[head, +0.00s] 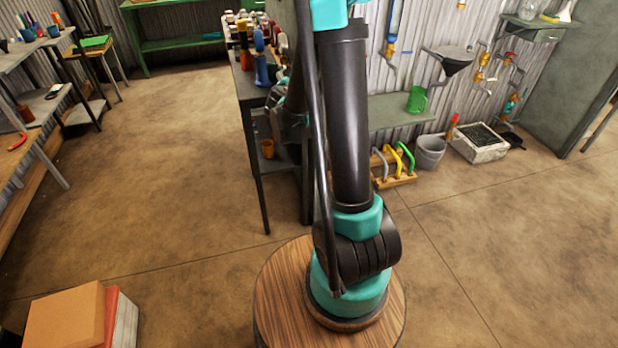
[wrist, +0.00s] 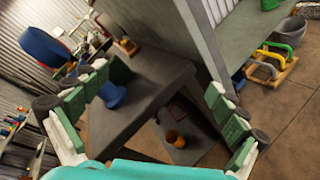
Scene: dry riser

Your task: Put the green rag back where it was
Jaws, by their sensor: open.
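No green rag can be made out for certain. A flat green thing (head: 96,41) lies on a small stool at the back left in the head view; it is too small to tell whether it is cloth. In the wrist view my gripper (wrist: 168,82) is open, its green-and-white fingers wide apart, with nothing held between them. It is over a dark table (wrist: 150,72), and a blue object (wrist: 112,96) on that table shows between the fingers. In the head view my arm hides most of the gripper.
The dark table (head: 246,92) carries several bottles and tools. An orange cup (wrist: 175,139) sits on its lower shelf. A green jug (head: 417,99) stands on a grey bench. A rack with coloured handles (head: 396,181) and a grey bucket (head: 430,152) are on the floor. Open floor lies left.

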